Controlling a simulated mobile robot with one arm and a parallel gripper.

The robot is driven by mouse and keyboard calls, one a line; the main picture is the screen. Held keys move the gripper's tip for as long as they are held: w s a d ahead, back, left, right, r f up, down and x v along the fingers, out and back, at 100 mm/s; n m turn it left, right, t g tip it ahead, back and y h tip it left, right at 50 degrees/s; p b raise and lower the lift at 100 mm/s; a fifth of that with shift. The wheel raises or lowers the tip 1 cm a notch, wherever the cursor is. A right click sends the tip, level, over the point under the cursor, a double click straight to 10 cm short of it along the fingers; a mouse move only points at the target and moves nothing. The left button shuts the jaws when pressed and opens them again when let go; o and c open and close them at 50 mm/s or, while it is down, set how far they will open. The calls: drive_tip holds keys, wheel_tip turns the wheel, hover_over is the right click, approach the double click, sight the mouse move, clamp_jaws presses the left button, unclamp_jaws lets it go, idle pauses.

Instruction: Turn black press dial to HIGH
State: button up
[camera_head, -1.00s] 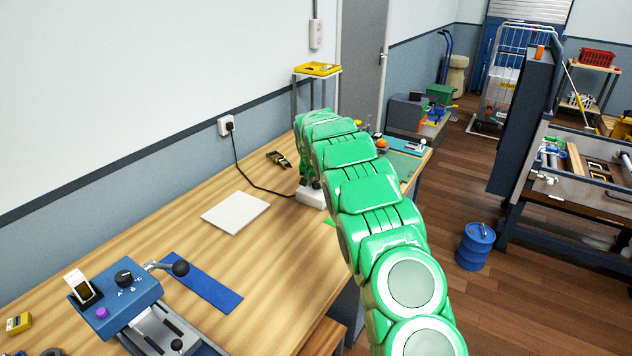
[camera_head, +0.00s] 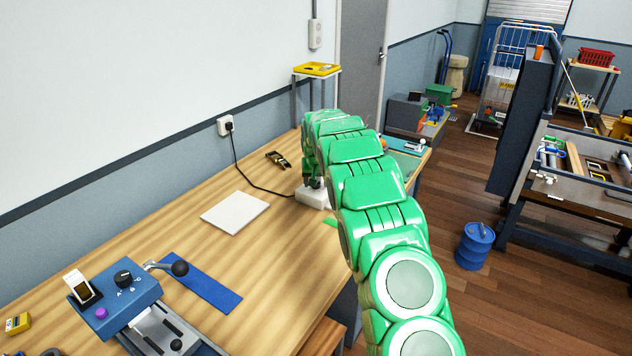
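A black dial (camera_head: 123,278) sits on top of a blue press-like machine (camera_head: 140,294) at the lower left of the bench. Small letters surround it; I cannot read HIGH there. My green arm reaches away from the camera to the far part of the bench. My gripper (camera_head: 313,184) is mostly hidden by the arm, just above a white box (camera_head: 312,198) with a black cord. Whether the fingers touch the box or anything on it is hidden. The gripper is far from the black dial on the blue machine.
A white plate (camera_head: 236,212) and a blue strip (camera_head: 205,284) lie on the wooden bench (camera_head: 270,265). The black cord runs to a wall socket (camera_head: 225,125). A black ball-ended lever (camera_head: 180,268) stands by the machine. A yellow tray (camera_head: 317,69) is on a stand behind.

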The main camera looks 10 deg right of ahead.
idle(0.3)
drive_tip(key=v, duration=0.7)
drive_tip(key=shift+r, duration=0.4)
drive_tip(key=shift+s, duration=0.2)
drive_tip(key=s+a+r+g, duration=0.1)
drive_tip(key=s+r, duration=0.3)
drive_tip(key=s, duration=0.6)
drive_tip(key=s+a+r+g, duration=0.1)
drive_tip(key=s+r, duration=0.3)
drive_tip(key=s, duration=0.6)
drive_tip(key=s+r+g, duration=0.1)
drive_tip(key=s+r, duration=0.2)
drive_tip(key=s, duration=0.8)
drive_tip(key=s+a+f+n+g, duration=0.1)
drive_tip(key=s+a, duration=0.1)
drive_tip(key=s, duration=1.6)
drive_tip(key=s+a+f+n+g, duration=0.1)
drive_tip(key=s+a+g, duration=0.1)
drive_tip(key=s, duration=1.6)
drive_tip(key=shift+a+f+y, duration=0.15)
drive_tip(key=shift+y, duration=0.25)
